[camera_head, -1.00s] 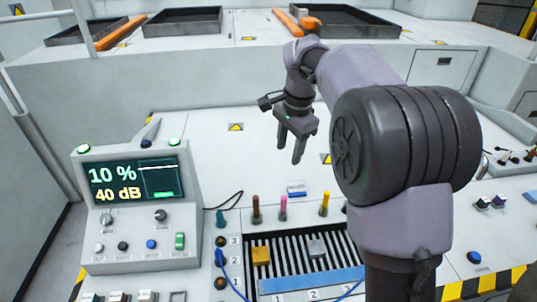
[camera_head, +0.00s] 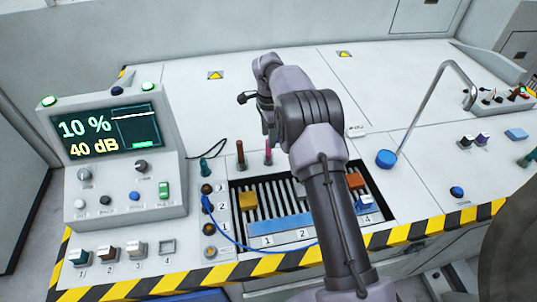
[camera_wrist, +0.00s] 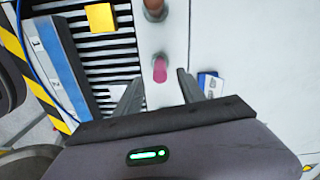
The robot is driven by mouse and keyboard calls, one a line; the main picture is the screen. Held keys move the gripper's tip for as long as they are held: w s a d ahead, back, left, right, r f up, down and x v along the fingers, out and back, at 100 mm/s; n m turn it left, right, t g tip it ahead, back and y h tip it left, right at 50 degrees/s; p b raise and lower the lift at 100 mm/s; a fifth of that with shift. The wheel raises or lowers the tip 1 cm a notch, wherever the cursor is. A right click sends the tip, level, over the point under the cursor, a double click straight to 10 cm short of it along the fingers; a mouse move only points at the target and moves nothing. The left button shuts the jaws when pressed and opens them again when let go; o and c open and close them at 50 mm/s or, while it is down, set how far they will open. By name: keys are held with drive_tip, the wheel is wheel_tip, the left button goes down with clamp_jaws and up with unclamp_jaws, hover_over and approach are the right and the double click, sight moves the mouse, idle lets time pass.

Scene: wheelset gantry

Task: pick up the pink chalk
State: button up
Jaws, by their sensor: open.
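The pink chalk (camera_head: 268,151) stands upright in the panel behind the slotted tray, just right of a brown chalk (camera_head: 240,154). In the wrist view the pink chalk (camera_wrist: 160,72) shows end-on between the two fingers of my gripper (camera_wrist: 159,77). The fingers are open, one on each side of it, with a gap on both sides. I cannot tell whether the fingertips are down at its height. In the head view my arm hides most of the gripper. The brown chalk also shows at the top of the wrist view (camera_wrist: 154,10).
The slotted tray (camera_head: 238,209) holds a yellow block (camera_head: 248,201) and an orange block (camera_head: 355,181). A blue cable (camera_head: 228,237) loops in front. A teal plug (camera_head: 204,167) stands left of the chalks. A console with a screen (camera_head: 110,137) is at the left.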

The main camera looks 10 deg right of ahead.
sight(269, 152)
wheel_tip(269, 152, down, 5)
drive_tip(key=shift+r+b, duration=0.1)
drive_tip(key=shift+b, duration=1)
drive_tip(key=shift+r, duration=0.1)
clamp_jaws()
